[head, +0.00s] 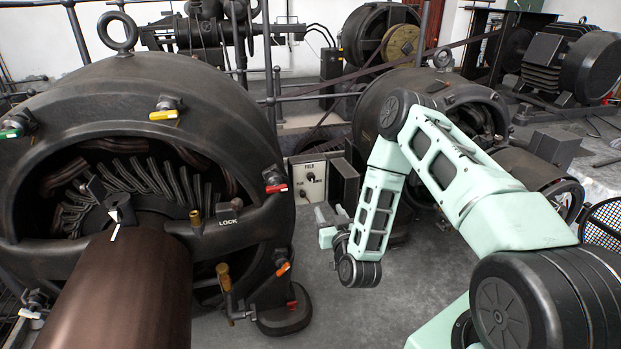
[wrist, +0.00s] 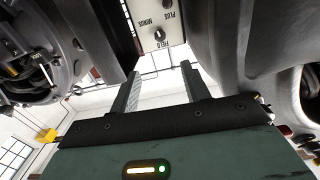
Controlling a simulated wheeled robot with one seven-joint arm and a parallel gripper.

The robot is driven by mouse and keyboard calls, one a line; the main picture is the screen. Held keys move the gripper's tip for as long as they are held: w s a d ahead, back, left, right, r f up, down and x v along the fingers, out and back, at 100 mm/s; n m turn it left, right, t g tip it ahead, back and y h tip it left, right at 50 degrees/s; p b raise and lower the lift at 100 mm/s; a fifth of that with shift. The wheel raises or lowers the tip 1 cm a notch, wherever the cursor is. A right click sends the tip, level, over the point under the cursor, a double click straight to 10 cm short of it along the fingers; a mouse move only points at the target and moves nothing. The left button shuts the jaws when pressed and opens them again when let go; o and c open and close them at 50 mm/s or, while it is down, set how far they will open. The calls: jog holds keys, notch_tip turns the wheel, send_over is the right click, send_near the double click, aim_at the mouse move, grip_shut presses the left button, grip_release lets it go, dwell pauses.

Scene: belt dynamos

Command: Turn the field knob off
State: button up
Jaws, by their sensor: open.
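The field knob (head: 311,177) is a small dark knob beside the FIELD label on a pale control panel (head: 296,172), low between the two big machines. In the wrist view the panel is upside down, and the knob (wrist: 159,34) shows as a dark round with a light mark; its exact setting is too small to tell. My gripper (head: 327,228) is in front of and below the panel, apart from it. In the wrist view its two fingers (wrist: 160,75) are spread with nothing between them, and the knob lies beyond the fingertips.
A large dynamo (head: 215,95) with several coloured handles stands left of the panel. Another dark machine (head: 375,105) stands to the right, behind my arm. A dark box (head: 344,185) juts out just right of the panel. Grey floor (head: 350,305) lies clear below my gripper.

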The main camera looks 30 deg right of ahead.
aim_at(312, 178)
jog(key=b+x, duration=0.4)
jog(key=x, duration=1.3)
jog(key=shift+w, duration=0.15)
jog(key=c, duration=1)
